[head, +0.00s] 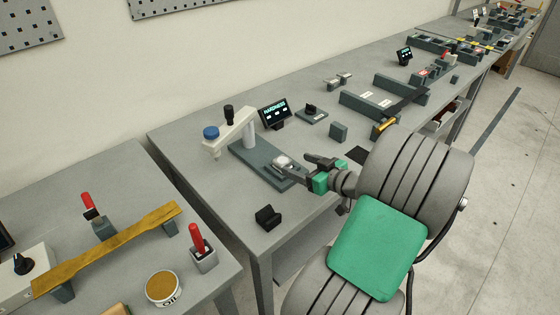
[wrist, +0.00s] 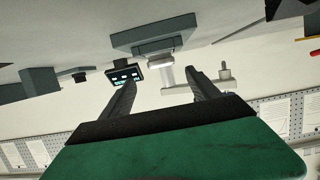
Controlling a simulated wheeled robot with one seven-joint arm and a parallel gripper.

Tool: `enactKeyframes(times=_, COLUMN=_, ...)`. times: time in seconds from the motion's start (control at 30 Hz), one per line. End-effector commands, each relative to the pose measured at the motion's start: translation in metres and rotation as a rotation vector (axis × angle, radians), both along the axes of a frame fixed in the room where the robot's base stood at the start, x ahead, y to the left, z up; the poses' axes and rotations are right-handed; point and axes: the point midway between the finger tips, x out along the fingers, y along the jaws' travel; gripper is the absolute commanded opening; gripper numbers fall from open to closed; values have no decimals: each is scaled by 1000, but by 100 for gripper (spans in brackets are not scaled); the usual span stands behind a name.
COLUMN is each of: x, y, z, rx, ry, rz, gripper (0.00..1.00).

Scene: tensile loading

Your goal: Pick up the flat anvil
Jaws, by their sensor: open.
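A small round light-grey piece that looks like the flat anvil (head: 283,161) sits on the dark base plate (head: 248,158) of the hardness tester. In the wrist view, which is upside down, the pale anvil (wrist: 160,61) shows against a dark block (wrist: 150,38), between the lines of my fingers. My gripper (head: 301,166) is at the right end of the base plate, close to the anvil; it also shows in the wrist view (wrist: 163,82). Its two fingers are apart, with nothing gripped between them. In the head view a finger partly overlaps the anvil's surroundings; contact cannot be told.
The tester's white column and head (head: 235,130), with a blue knob (head: 210,132), stand behind my gripper. A lit display (head: 275,113) and a dark block (head: 338,131) stand further back. A black notched block (head: 268,217) lies near the front edge. Bench surface between them is clear.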

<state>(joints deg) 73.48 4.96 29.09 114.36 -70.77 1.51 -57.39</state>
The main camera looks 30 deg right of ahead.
Motion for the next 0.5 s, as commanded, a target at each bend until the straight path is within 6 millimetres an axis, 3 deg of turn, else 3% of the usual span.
enactKeyframes(times=0.3, x=50, y=12, z=-21, rx=2, ry=1, rz=15, gripper=71)
enactKeyframes(times=0.5, x=55, y=10, z=-24, rx=1, ry=1, rz=9, gripper=71)
